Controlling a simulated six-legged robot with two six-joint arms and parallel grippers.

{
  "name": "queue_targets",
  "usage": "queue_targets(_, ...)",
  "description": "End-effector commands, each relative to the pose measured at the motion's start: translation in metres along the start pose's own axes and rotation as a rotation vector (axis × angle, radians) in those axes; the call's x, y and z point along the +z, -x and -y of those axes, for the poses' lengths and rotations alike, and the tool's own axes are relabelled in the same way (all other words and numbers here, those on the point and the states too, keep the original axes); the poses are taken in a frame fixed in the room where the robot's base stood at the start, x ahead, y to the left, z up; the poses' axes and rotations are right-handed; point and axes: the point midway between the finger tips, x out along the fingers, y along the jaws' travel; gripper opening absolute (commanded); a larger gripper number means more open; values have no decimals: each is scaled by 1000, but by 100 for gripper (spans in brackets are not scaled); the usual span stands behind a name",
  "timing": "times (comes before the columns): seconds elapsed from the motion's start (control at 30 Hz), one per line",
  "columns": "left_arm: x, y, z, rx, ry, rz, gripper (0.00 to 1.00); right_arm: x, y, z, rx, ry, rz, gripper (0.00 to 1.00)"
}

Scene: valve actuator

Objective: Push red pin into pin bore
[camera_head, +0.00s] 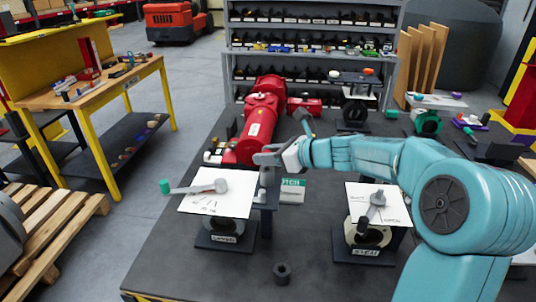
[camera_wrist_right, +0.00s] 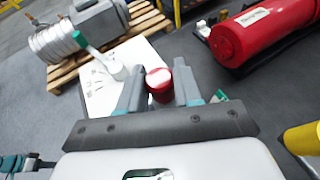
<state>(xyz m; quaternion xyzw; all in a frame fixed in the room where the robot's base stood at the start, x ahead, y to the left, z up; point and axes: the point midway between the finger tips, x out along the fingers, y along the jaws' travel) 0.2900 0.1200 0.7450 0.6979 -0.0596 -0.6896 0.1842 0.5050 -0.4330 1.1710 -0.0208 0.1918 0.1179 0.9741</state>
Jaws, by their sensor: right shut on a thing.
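My right gripper (camera_head: 266,155) reaches in from the right in the head view, over a small dark stand (camera_head: 266,197) with a partly covered sign ending in "TCH" (camera_head: 292,191). In the right wrist view my right gripper (camera_wrist_right: 159,92) has its two grey fingers on either side of the red pin (camera_wrist_right: 158,80), shut on it. The pin's round red top shows between the fingertips; its lower part is hidden. The pin cannot be made out in the head view. I cannot see the pin bore or tell how deep the pin sits. My left gripper is not in view.
A lever valve with a white plate (camera_head: 235,205) stands left of the gripper; another lever valve (camera_head: 376,215) stands right. A large red actuator (camera_head: 258,125) lies behind. A dark ring (camera_head: 282,273) sits at the front. The front of the dark table (camera_head: 320,275) is mostly clear.

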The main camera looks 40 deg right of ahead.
Motion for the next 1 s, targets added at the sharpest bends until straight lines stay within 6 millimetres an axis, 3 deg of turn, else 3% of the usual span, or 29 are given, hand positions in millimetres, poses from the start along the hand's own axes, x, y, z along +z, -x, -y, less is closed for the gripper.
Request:
queue_targets(0.53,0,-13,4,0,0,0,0,-14,-6,0,0,0,1,0)
queue_targets(0.57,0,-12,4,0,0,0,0,-13,-6,0,0,0,1,37)
queue_targets(0.63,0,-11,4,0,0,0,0,-12,-5,0,0,0,1,59)
queue_targets(0.67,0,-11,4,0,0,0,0,-12,-5,0,0,0,1,63)
queue_targets(1.0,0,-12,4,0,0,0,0,-13,-1,1,-2,1,0,63)
